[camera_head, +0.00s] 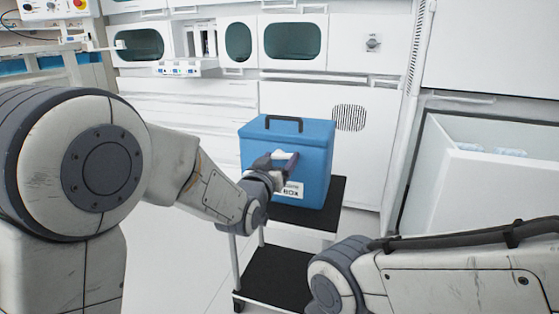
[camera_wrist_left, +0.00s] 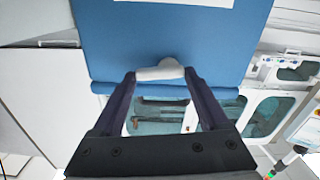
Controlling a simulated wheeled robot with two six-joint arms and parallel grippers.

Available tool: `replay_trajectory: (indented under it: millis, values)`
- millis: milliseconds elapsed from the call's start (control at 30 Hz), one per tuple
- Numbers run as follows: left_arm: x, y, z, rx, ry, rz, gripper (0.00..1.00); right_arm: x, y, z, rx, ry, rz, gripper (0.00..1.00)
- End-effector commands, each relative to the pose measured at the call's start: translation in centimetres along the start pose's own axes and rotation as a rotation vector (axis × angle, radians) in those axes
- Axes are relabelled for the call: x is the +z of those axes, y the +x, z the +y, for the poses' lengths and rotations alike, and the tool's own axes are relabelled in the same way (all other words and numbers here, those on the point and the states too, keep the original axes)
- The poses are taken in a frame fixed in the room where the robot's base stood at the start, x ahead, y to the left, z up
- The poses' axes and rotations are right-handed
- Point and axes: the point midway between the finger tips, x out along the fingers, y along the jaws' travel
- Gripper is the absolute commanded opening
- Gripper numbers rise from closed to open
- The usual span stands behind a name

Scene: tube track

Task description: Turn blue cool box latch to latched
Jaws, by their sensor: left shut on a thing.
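The blue cool box (camera_head: 312,160) stands upright on a black-topped cart, with a dark handle (camera_head: 284,121) on its lid and a white label low on its front. It fills the upper middle of the left wrist view (camera_wrist_left: 120,45). The white latch (camera_wrist_left: 160,71) is on the box front near the lid edge and lies roughly level across that view. My left gripper (camera_wrist_left: 159,75) is shut on the latch, one finger at each end. In the head view, my left gripper (camera_head: 286,161) hides much of the latch. My right gripper is out of view.
The cart (camera_head: 322,215) has a lower black shelf (camera_head: 275,278). White cabinets with dark green windows (camera_head: 293,38) stand behind. An open white bin (camera_head: 490,195) is at the right. My right forearm crosses the lower right. White floor shows left of the cart.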

Motion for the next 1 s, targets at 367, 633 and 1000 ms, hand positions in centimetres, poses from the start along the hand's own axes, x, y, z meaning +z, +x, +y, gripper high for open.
replay_trajectory:
  millis: [367, 633, 1000]
  values:
    - [-0.31, -0.02, -0.25, -0.001, -0.338, -0.001, 0.22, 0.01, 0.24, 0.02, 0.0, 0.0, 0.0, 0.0]
    - [-0.52, -0.03, -0.48, -0.002, -0.595, -0.001, 0.22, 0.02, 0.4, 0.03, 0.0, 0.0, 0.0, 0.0]
    - [-0.75, -0.03, -0.84, -0.002, -0.945, -0.001, 0.22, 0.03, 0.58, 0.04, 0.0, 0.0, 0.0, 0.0]
